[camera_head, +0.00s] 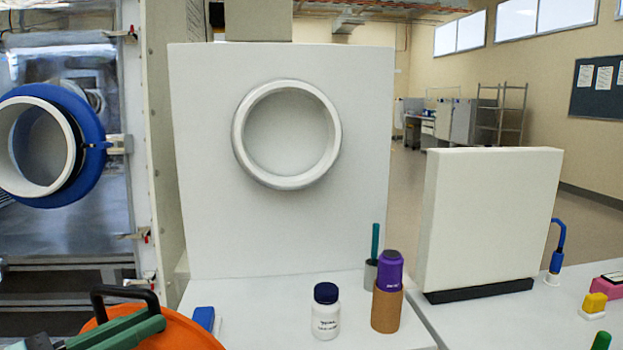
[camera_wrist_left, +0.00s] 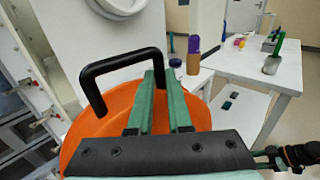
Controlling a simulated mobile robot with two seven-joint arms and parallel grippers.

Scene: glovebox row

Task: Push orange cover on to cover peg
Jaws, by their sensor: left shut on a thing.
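The orange cover (camera_head: 195,331) is a round disc with a black handle (camera_head: 124,291), at the bottom left of the head view and cut off by its edge. My left gripper (camera_head: 150,322), with green fingers, is shut on the handle. In the left wrist view the fingers (camera_wrist_left: 163,85) reach over the orange cover (camera_wrist_left: 118,115) to one end of the handle (camera_wrist_left: 122,64). I cannot make out the cover peg in either view. A white ring port (camera_head: 238,145) is on the upright white panel (camera_head: 210,220) beyond the cover.
A white bottle with dark cap (camera_head: 326,318), a purple-topped brown cylinder (camera_head: 388,302), a grey cup with a green stick (camera_head: 371,272) and a blue block (camera_head: 203,318) stand on the white table (camera_head: 262,300). A blue-ringed port (camera_head: 92,150) is at left.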

